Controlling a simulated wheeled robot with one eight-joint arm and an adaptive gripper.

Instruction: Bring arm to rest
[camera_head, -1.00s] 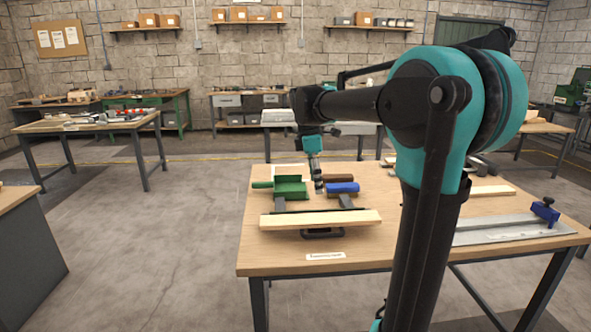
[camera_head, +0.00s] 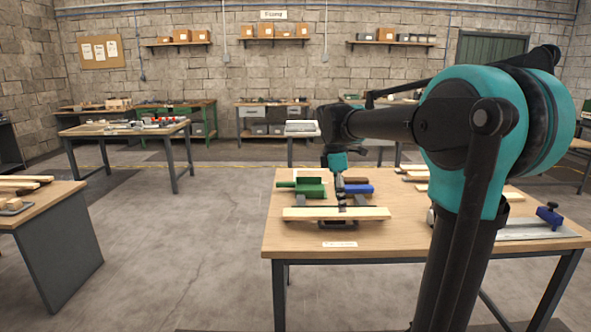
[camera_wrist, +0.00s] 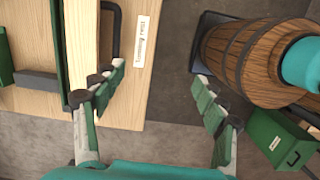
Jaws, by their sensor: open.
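My gripper (camera_wrist: 158,98) is open and empty in the wrist view, its two fingers wide apart. They hang over the table's edge and the floor beside it. In the head view my arm reaches from the right over the workbench (camera_head: 300,245), with the gripper (camera_head: 342,200) low behind a pale wooden board (camera_head: 310,214). The fingertips are too small there to tell whether they touch anything.
A green clamp-like block (camera_head: 310,189) and a blue one (camera_head: 358,189) stand on the bench close to the gripper. A label (camera_wrist: 143,40) and a dark handle lie near the table edge. Another bench (camera_head: 45,200) stands at left, with open floor between.

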